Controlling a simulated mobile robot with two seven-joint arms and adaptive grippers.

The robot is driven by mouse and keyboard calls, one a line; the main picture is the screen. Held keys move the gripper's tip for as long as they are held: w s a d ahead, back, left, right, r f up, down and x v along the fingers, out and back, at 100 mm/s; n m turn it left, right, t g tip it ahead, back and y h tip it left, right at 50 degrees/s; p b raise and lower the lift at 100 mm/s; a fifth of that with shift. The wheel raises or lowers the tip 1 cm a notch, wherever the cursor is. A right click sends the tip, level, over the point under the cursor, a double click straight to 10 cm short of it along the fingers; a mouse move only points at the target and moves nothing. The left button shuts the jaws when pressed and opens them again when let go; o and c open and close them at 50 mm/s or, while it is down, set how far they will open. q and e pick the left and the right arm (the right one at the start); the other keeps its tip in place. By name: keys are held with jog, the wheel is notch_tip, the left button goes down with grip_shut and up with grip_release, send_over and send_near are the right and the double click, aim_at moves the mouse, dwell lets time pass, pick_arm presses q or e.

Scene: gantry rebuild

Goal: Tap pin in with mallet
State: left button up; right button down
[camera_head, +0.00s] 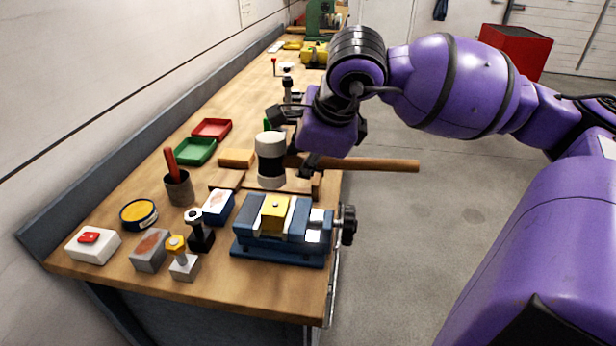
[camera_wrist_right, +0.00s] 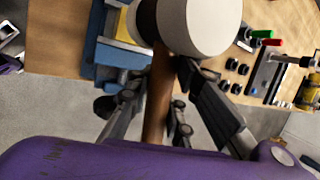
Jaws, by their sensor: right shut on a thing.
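The mallet has a black head with pale faces (camera_head: 271,160) and a brown wooden handle (camera_head: 385,164). My right gripper (camera_head: 300,150) is shut on the handle close to the head. It holds the mallet over the bench, behind the vise and above it. The blue vise (camera_head: 262,246) stands at the front right of the bench with a yellow block (camera_head: 275,208) between its jaws. A small dark spot shows on the block's top; I cannot make out the pin. In the right wrist view the mallet head (camera_wrist_right: 200,25) covers part of the vise (camera_wrist_right: 112,60). My left gripper does not show.
Left of the vise stand a dark post (camera_head: 201,236), a grey block with a yellow nut (camera_head: 184,266), a blue-and-white box (camera_head: 218,207) and a cup (camera_head: 179,189). Green (camera_head: 195,151) and red (camera_head: 212,128) trays lie farther back. The wall bounds the bench at left.

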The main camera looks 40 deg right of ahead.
notch_tip(320, 180, up, 3)
jog(key=shift+f, duration=0.3)
jog(key=shift+f+h+b, duration=0.3)
jog(key=shift+w+r+t, duration=0.1)
jog(key=shift+r+t, duration=0.05)
jog(key=shift+t, duration=0.15)
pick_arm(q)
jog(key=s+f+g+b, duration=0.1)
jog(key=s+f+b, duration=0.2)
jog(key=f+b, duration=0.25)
pick_arm(e)
notch_tip(320, 180, down, 9)
jog(key=shift+d+r+p, duration=0.1)
jog(key=shift+p, duration=0.2)
jog(key=shift+s+r, duration=0.15)
jog(key=shift+s, duration=0.05)
jog(key=shift+r, duration=0.15)
notch_tip(320, 180, up, 8)
jog(key=p, duration=0.4)
jog(key=shift+w+r, duration=0.15)
jog(key=shift+r, duration=0.15)
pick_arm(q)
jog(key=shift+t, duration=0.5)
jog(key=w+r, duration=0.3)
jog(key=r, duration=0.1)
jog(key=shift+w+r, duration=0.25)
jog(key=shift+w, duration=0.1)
